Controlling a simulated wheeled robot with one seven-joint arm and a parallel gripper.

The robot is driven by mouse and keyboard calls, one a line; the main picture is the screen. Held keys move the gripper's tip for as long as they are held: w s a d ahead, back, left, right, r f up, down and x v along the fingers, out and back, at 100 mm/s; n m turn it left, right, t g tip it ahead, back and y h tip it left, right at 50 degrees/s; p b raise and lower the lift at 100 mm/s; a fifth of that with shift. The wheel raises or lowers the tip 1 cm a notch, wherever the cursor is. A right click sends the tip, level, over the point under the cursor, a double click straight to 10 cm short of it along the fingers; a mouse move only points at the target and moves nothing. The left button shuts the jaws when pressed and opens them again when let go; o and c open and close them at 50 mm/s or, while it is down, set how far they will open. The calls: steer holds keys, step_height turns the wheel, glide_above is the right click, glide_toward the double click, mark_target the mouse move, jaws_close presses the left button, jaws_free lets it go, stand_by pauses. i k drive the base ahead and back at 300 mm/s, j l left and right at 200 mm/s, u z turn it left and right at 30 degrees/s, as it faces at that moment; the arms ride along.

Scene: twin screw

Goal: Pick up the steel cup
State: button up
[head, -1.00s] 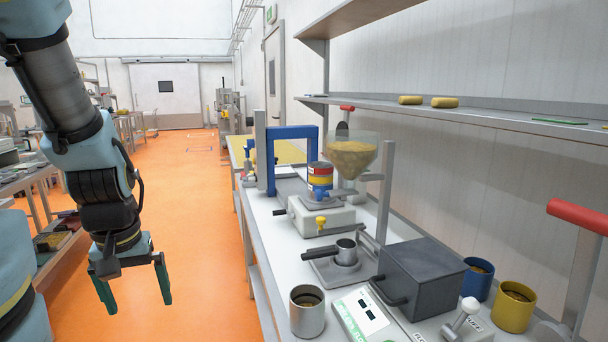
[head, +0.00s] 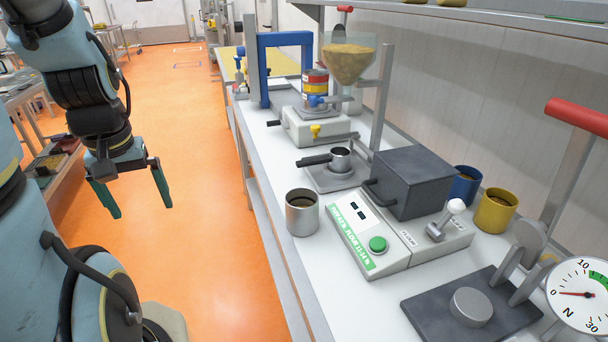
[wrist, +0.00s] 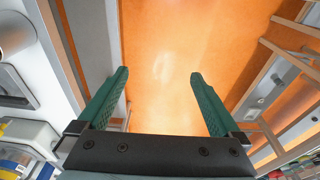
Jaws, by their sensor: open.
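The steel cup (head: 302,213) stands upright on the white bench near its left edge, with something brown inside. In the wrist view, a metallic cylinder cut off at the upper left edge, probably the steel cup (wrist: 14,36), shows on the bench. My gripper (head: 140,206) is open and empty, left of the bench and over the orange floor, well apart from the cup. Its two green fingers (wrist: 160,75) show in the wrist view with only floor between them.
Right of the cup is a device with a green button (head: 378,244). Behind it is a small metal pot with a black handle (head: 340,160). A dark grey box (head: 412,182), a blue mug (head: 465,187) and a yellow mug (head: 494,211) stand further right.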

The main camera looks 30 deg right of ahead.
mark_target(301, 204)
steer(key=i+j+z, duration=0.15)
steer(key=z, duration=1.25)
steer(key=j+z, duration=0.4)
steer(key=j, duration=0.2)
steer(key=j+z, duration=0.4)
steer(key=j, duration=0.65)
steer(key=k+j+z, duration=0.1)
steer(key=j, duration=0.3)
steer(key=i+j, duration=0.35)
steer(key=j, duration=0.15)
